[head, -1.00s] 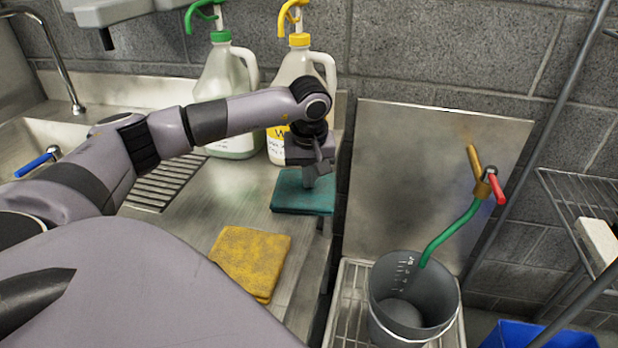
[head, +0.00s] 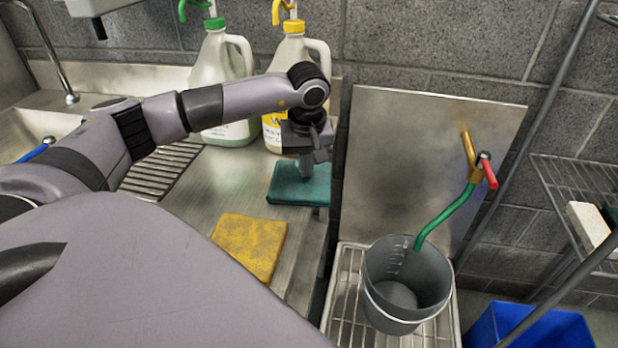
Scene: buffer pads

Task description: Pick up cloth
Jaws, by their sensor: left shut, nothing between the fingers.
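A folded teal cloth (head: 285,185) lies on the steel counter near its right edge. A folded yellow cloth (head: 248,243) lies nearer to me on the same counter. My left gripper (head: 307,172) points down at the teal cloth, with its shut fingers in front of or over the cloth's right part. No cloth shows between the fingers. I cannot tell whether the fingertips touch the cloth. My right gripper is not in view.
Two jugs with pumps, green (head: 222,85) and yellow (head: 290,75), stand behind the arm. A grey bucket (head: 385,285) sits on a rack to the right under a hose (head: 445,220). A blue bin (head: 540,330) is at lower right. A sink (head: 45,125) is at left.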

